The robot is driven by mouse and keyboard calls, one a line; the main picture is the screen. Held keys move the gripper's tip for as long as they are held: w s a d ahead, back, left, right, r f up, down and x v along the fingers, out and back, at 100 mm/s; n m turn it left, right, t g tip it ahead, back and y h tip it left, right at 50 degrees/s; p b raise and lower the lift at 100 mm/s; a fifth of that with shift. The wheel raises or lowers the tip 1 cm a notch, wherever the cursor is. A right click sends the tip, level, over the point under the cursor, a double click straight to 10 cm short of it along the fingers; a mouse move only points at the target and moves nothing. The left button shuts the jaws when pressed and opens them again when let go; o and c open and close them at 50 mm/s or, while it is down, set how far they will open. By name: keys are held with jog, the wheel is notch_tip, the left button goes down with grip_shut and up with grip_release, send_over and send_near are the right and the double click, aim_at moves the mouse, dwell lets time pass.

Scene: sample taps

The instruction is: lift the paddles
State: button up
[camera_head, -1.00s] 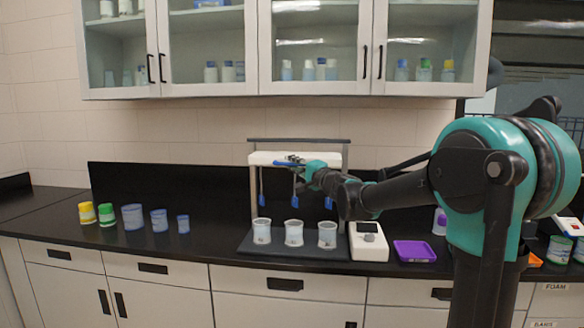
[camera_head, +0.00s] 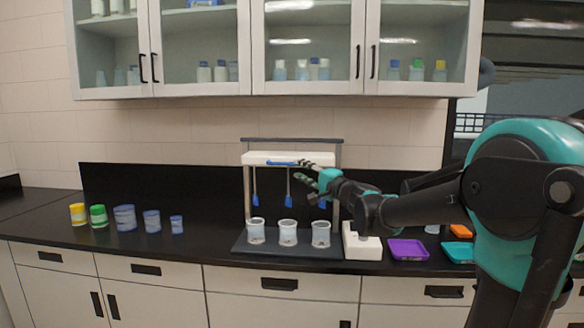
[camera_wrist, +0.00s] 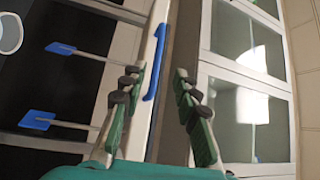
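A stirrer rig stands on the counter with a white crossbar (camera_head: 258,158) and a blue handle (camera_head: 281,163) on its front. My gripper (camera_head: 301,172) is open and empty, at the right end of the handle. In the wrist view the blue handle (camera_wrist: 162,45) lies ahead between the spread fingers (camera_wrist: 158,78), and two paddles (camera_wrist: 37,120) show at left.
The rig stands on a dark base (camera_head: 240,247). A white control box (camera_head: 362,246), a purple tray (camera_head: 408,250) and a teal tray (camera_head: 457,252) are to its right. Several lidded jars and blue beakers (camera_head: 125,217) stand at left. Glass-front cabinets (camera_head: 310,90) hang above.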

jog(key=shift+v, duration=1.6)
jog(key=shift+s+f, duration=0.1)
jog(key=shift+f, duration=0.05)
jog(key=s+d+f+n+g+h, duration=0.2)
jog(key=s+f+n+g+h, duration=0.15)
jog(key=s+f, duration=0.7)
jog(key=s+d+f+n+g+h, duration=0.2)
jog(key=s+d+f+n+g, duration=0.3)
jog(key=f, duration=1)
jog(key=s+d+f+g+h, duration=0.1)
jog(key=s+d+f+h, duration=0.7)
jog(key=s+d+f, duration=0.5)
jog(key=shift+s+d+f+m, duration=0.4)
jog(key=shift+s+f, duration=0.1)
jog(key=shift+f, duration=0.5)
